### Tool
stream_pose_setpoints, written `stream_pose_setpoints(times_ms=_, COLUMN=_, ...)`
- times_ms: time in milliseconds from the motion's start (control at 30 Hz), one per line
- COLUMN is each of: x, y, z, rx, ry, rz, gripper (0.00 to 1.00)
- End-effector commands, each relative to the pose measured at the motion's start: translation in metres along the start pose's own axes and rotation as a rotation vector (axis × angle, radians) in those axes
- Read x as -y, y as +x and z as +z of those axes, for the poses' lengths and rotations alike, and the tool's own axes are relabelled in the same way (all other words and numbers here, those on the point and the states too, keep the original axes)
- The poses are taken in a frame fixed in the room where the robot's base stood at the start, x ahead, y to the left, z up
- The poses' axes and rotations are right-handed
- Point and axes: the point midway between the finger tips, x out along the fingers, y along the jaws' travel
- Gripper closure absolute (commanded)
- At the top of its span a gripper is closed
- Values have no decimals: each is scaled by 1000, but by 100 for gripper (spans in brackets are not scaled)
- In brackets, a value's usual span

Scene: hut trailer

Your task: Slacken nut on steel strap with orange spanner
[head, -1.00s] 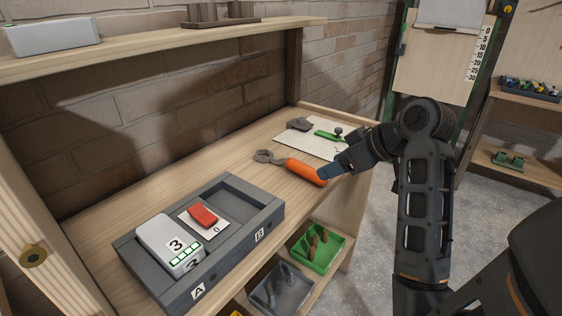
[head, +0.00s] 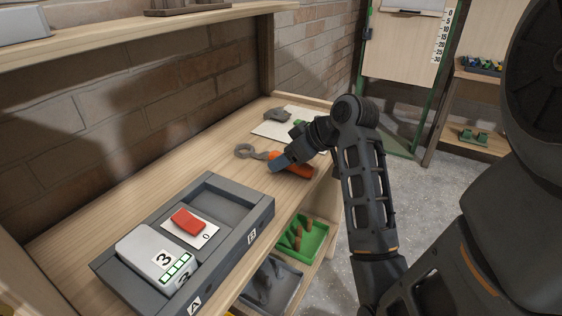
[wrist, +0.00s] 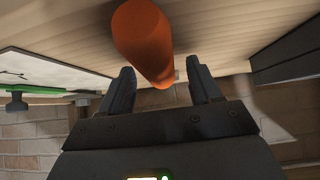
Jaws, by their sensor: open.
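The spanner lies on the wooden bench, with a grey jaw end (head: 243,151) at the left and an orange handle (head: 297,169) at the right. My gripper (head: 276,166) is at the handle and covers part of it. In the wrist view, my gripper (wrist: 160,72) is open, with the orange handle (wrist: 143,38) running between or just beyond its two fingers; contact cannot be told. A white sheet (head: 267,131) lies farther back with a grey piece (head: 277,115) and a green piece, partly hidden by my arm. I cannot make out the nut or steel strap.
A grey tray (head: 262,205) with a white block (head: 150,250) marked 3 and a red piece (head: 188,221) stands at the front left. Below the bench edge are a green bin (head: 315,240) and a grey bin. A shelf (head: 130,35) overhangs the bench.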

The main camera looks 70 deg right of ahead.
Motion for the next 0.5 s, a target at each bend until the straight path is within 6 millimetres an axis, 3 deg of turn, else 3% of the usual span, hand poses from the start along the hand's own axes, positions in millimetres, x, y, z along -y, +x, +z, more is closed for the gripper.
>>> stream_pose_setpoints(times_ms=267, x=0, y=3, z=0, rx=0, ry=0, rz=0, gripper=37)
stream_pose_setpoints(times_ms=500, x=0, y=3, z=0, rx=0, ry=0, rz=0, gripper=60)
